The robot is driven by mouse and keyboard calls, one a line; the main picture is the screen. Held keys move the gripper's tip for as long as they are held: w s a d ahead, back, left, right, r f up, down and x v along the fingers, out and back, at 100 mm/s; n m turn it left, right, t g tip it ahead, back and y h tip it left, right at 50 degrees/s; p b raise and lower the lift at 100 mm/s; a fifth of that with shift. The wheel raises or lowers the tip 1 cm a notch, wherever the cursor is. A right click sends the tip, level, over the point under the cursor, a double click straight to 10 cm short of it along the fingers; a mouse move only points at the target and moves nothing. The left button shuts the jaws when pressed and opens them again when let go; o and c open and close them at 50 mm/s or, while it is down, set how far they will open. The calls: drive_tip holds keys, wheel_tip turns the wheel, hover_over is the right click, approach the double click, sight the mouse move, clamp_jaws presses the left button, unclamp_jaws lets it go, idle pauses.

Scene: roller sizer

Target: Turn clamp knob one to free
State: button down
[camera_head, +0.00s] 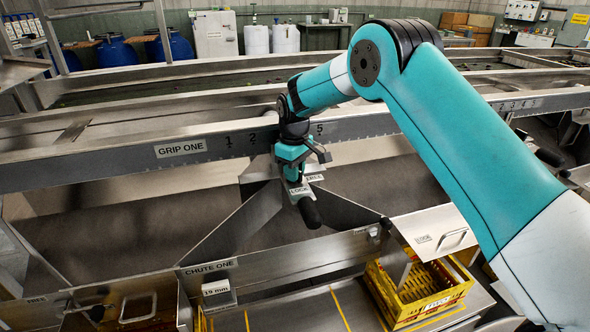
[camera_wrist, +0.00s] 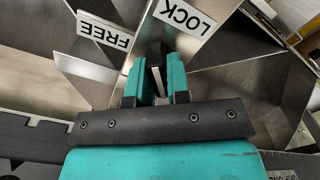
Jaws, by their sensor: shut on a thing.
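My gripper (camera_head: 294,168), teal and black, reaches down over the front rail beside a bracket with plates reading LOCK (camera_head: 300,190) and FREE (camera_head: 314,178). In the wrist view, my gripper's two teal fingers (camera_wrist: 160,72) are shut on a narrow dark piece, the clamp knob (camera_wrist: 155,54). The LOCK plate (camera_wrist: 184,16) is just above right of the fingertips and the FREE plate (camera_wrist: 104,31) is to their upper left. The fingers hide much of the knob, so its exact angle is hard to tell. A black handle (camera_head: 309,212) sticks down just below the plates.
A steel rail (camera_head: 110,162) labelled GRIP ONE with a number scale runs across behind my gripper. Slanted steel divider plates (camera_head: 235,225) stand below it. The CHUTE ONE edge (camera_head: 275,263) is in front, with a yellow crate (camera_head: 440,300) at the lower right.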

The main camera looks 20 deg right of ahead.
drive_tip(key=shift+r, duration=0.1)
drive_tip(key=c, duration=1.1)
unclamp_jaws()
wheel_tip(320, 180, up, 17)
drive_tip(key=shift+r, duration=0.15)
